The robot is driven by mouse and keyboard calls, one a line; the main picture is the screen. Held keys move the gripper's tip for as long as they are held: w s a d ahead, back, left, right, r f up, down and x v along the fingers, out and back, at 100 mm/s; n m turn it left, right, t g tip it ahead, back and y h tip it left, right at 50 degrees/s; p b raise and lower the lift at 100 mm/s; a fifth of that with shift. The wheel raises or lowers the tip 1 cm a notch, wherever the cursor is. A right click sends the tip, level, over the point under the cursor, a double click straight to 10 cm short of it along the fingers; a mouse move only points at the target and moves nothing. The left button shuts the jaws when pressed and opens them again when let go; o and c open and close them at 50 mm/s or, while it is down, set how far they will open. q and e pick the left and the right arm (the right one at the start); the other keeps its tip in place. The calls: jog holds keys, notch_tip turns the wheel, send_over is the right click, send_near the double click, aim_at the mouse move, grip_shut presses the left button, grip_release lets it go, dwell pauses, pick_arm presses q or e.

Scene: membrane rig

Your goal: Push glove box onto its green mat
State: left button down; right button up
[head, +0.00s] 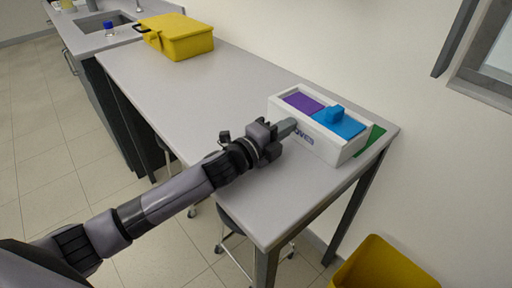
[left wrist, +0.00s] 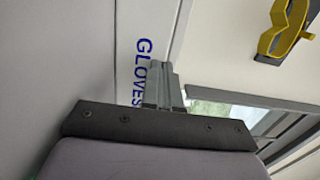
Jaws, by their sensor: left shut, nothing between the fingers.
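The glove box (head: 345,150) is white, with purple and blue in its top and lettering on its front. It sits upright near the right end of the grey table. The green mat (head: 377,137) shows as a strip past the box's right end; the rest is hidden, so I cannot tell how much of the box is on it. My left gripper (head: 288,127) is shut and empty at the left part of the box's front face, touching or very close. In the left wrist view the shut fingers (left wrist: 162,85) are beside the "GLOVES" lettering on the box (left wrist: 125,45). My right gripper is not in view.
The table (head: 225,85) between case and box is clear. A yellow bin (head: 385,265) is on the floor. Yellow goggles (left wrist: 280,30) show in the wrist view.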

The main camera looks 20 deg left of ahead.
aim_at(308, 112)
pick_arm(q)
jog(key=x, duration=0.4)
jog(key=shift+w+d+f+b, duration=0.1)
jog(key=shift+d+f+b, duration=0.1)
jog(key=shift+b, duration=0.15)
jog(key=shift+b+x, duration=0.7)
jog(key=shift+x, duration=1.2)
jog(key=shift+r, duration=0.15)
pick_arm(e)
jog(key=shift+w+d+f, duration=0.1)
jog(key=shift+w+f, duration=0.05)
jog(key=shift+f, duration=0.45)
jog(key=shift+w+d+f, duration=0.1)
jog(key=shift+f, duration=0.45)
pick_arm(q)
jog(key=shift+a, duration=0.1)
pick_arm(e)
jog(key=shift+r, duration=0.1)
